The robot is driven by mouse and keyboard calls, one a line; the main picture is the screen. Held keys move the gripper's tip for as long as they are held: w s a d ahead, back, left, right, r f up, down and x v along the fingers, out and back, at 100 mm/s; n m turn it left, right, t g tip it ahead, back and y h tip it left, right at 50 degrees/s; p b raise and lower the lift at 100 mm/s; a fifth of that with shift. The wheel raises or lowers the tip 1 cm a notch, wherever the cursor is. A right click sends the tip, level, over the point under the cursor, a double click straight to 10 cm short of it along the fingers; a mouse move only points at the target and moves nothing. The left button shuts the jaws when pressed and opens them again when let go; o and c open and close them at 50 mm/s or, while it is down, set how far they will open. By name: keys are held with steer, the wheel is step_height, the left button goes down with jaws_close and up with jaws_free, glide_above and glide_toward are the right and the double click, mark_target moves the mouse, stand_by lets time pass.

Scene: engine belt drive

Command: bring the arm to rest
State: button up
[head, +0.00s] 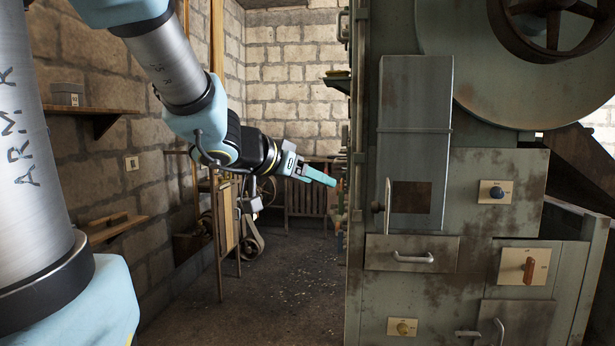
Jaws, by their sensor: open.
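My arm comes in from the left of the head view and reaches across to the middle. My gripper (322,178) is at its end, pointing right and slightly down. It is held in the air and nothing shows between its fingers. From this side the fingers overlap, so the gap between them is hard to see. The gripper's tip appears just left of the edge of a large grey-green machine (372,280); I cannot tell the distance between them.
Shelves (95,110) are on the left brick wall. The floor (290,280) between wall and machine is mostly clear.

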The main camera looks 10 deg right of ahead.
steer(key=shift+v, duration=1)
steer(key=w+a+f+n+y+b, duration=0.1)
steer(key=w+a+f+n+y, duration=0.15)
steer(key=a+f, duration=0.2)
steer(key=w+a+f+n+t+y+b, duration=0.1)
steer(key=a+f+n+y, duration=0.15)
steer(key=f, duration=0.25)
steer(key=w+a+f+n+y+b, duration=0.1)
steer(key=a+f+y, duration=0.2)
steer(key=a+f, duration=0.15)
steer(key=s+a+f+n+g+y+b, duration=0.2)
steer(key=s+f+g, duration=0.6)
steer(key=s+f, duration=0.5)
step_height(320, 180, down, 3)
steer(key=shift+a+f+n, duration=0.2)
steer(key=shift+a+n, duration=0.2)
steer(key=shift+a, duration=0.1)
